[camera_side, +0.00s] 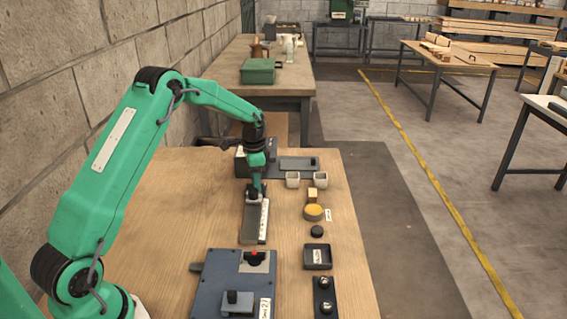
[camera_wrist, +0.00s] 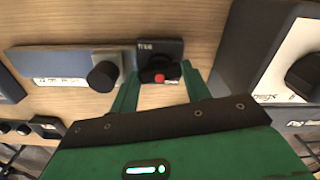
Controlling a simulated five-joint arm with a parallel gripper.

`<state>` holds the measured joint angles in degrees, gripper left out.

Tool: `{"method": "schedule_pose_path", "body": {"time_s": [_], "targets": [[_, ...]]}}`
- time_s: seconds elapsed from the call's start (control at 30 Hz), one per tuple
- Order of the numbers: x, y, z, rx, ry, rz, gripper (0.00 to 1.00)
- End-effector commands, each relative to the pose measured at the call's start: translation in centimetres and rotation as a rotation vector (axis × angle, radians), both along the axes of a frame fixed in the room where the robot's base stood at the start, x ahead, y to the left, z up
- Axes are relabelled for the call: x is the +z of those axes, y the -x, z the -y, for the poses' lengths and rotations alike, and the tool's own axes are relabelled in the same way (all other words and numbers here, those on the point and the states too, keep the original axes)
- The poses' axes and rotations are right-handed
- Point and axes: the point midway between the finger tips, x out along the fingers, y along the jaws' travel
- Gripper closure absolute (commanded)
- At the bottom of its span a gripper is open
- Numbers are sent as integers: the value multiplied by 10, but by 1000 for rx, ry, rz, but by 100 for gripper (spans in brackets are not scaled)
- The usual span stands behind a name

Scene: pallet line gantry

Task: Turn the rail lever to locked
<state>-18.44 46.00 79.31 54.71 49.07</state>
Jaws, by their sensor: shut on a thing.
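In the side view my gripper (camera_side: 254,190) points down at the end of a narrow grey rail unit (camera_side: 248,230) that carries a white label strip. In the wrist view the gripper (camera_wrist: 162,82) has its two green fingers on either side of a dark lever (camera_wrist: 158,69) and is shut on it. The lever sits on a black plate (camera_wrist: 174,47), with white lettering that seems to read "free" and a red mark by the fingertips. The fingers and the viewing angle partly hide the lever, so its exact turn is hard to tell.
A blue-grey box (camera_side: 215,285) with a red button (camera_side: 254,257) stands in front of the rail. The left tabletop is clear.

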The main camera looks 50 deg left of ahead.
Motion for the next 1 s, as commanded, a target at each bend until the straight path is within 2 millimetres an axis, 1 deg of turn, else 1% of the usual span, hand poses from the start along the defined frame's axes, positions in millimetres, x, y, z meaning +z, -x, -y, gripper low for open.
{"method": "schedule_pose_path", "body": {"time_s": [0.2,0.4,0.6,0.93,0.97,1.0], "targets": [[1,0,0,-154,0,1,76],[1,0,0,-236,0,1,76],[1,0,0,-266,0,1,76],[1,0,0,-269,-1,2,76],[1,0,0,-269,-1,2,47],[1,0,0,-269,0,1,39]]}}
